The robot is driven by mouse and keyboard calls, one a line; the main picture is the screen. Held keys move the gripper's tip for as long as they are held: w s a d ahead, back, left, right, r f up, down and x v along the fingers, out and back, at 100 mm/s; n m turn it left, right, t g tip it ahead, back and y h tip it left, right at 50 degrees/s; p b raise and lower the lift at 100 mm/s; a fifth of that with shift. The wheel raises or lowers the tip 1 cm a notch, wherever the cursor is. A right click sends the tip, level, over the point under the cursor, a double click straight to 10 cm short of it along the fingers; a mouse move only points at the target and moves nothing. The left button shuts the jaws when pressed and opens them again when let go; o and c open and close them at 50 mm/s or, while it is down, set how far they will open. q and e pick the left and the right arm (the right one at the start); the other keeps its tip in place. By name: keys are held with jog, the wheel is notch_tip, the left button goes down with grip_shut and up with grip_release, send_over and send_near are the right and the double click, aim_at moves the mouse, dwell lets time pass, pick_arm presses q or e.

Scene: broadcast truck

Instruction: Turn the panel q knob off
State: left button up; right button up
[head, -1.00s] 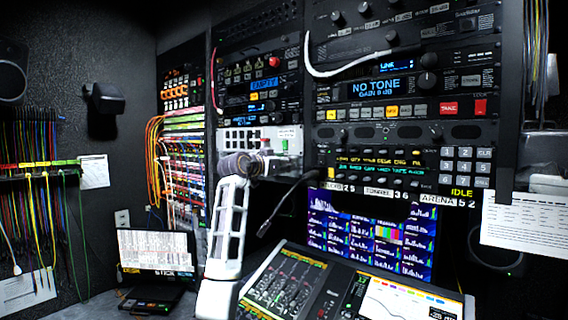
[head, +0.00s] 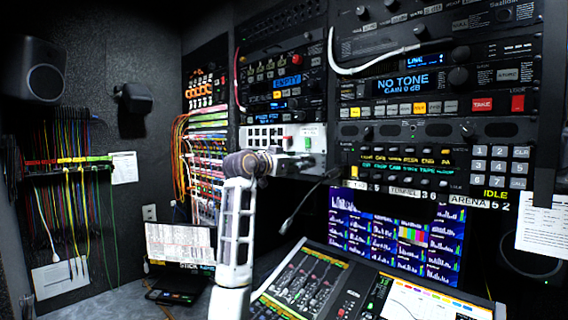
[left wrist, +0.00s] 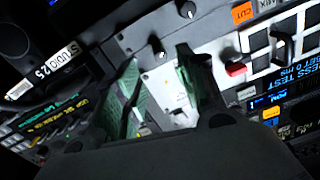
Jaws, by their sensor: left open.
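My left gripper (left wrist: 163,95) shows in the left wrist view with its two green-padded fingers apart and nothing visible between them. They are in front of a pale panel (left wrist: 222,38) bearing small dark knobs, one above and between the fingers (left wrist: 158,48) and one higher (left wrist: 187,9). I cannot read a "q" label, so I cannot tell which knob is panel q's. In the head view my left gripper (head: 312,162) is by the lower edge of the pale panel (head: 263,137) in the left rack; its fingers are hard to make out. My right gripper is not in view.
A red button (left wrist: 235,69) sits right of the fingers. A mixing console (head: 300,285) and monitor wall (head: 395,235) lie below, right. A laptop (head: 180,245) stands left. Racks fill the back.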

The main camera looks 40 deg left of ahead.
pick_arm(q)
jog(key=shift+s+a, duration=0.15)
jog(key=shift+s, duration=2.75)
